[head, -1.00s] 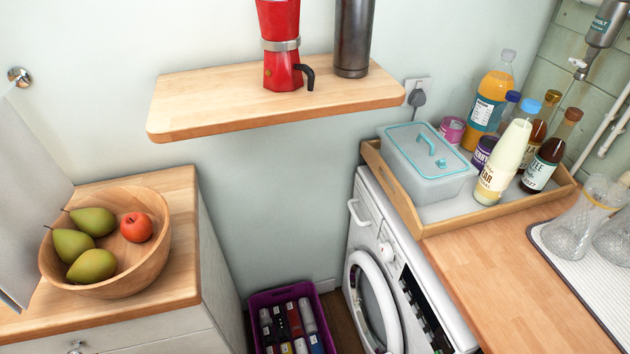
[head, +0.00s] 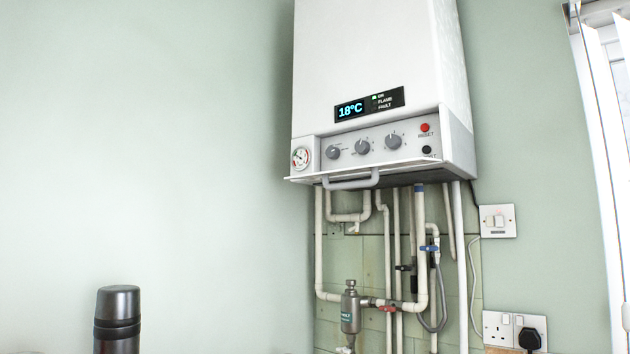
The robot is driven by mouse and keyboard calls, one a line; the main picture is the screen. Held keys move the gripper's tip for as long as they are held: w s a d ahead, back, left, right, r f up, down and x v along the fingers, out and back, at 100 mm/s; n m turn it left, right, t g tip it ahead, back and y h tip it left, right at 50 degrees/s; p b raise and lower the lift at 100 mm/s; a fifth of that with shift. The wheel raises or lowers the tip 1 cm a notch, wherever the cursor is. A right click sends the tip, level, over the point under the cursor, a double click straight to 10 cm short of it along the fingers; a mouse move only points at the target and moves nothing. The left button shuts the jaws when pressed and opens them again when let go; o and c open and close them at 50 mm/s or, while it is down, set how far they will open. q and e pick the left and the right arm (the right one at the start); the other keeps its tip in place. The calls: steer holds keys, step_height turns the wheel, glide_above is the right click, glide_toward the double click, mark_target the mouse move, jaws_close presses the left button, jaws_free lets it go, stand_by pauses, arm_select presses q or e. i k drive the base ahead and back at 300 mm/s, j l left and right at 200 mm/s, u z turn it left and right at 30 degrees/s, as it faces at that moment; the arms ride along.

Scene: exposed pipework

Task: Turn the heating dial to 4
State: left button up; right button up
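A white wall boiler (head: 380,70) hangs in the corner, right of the middle in the head view. Its grey control panel (head: 378,144) carries three grey dials in a row: a left dial (head: 333,152), a middle dial (head: 362,147) and a right dial (head: 394,141). Their markings are too small to read, so I cannot tell which is the heating dial or where it points. A display (head: 350,110) above reads 18°C. Neither of my grippers is in view.
A pressure gauge (head: 300,157) and a grey handle (head: 350,181) sit at the boiler's lower front. White pipes (head: 388,270) with valves run below. A dark flask (head: 117,318) stands at lower left. Sockets (head: 513,330) are at lower right, blinds (head: 603,150) at the right edge.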

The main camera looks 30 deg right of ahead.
mark_target(362, 148)
steer(key=k+z, duration=0.1)
steer(key=z, duration=1.25)
